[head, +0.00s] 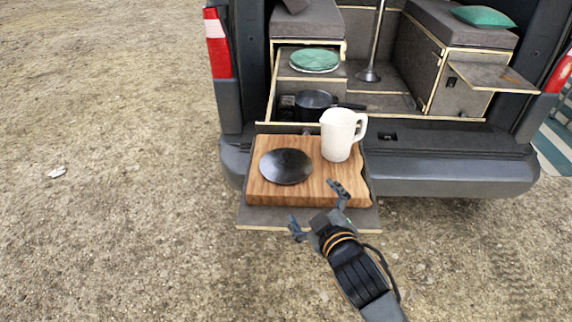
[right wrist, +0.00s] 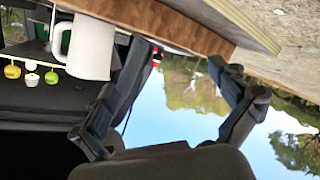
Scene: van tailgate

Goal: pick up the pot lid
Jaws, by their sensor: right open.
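The pot lid (head: 286,166) is a dark round disc lying on the left part of a wooden board (head: 316,192), in the head view. I cannot make it out in the right wrist view. My right gripper (head: 314,203) is open and empty at the board's front edge, nearer the camera than the lid and to its right. In the right wrist view its two fingers (right wrist: 178,60) stand apart with nothing between them. My left gripper is not in view.
A white jug (head: 337,136) stands at the board's back right; it also shows in the right wrist view (right wrist: 90,45). Bare ground (head: 110,180) lies to the left.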

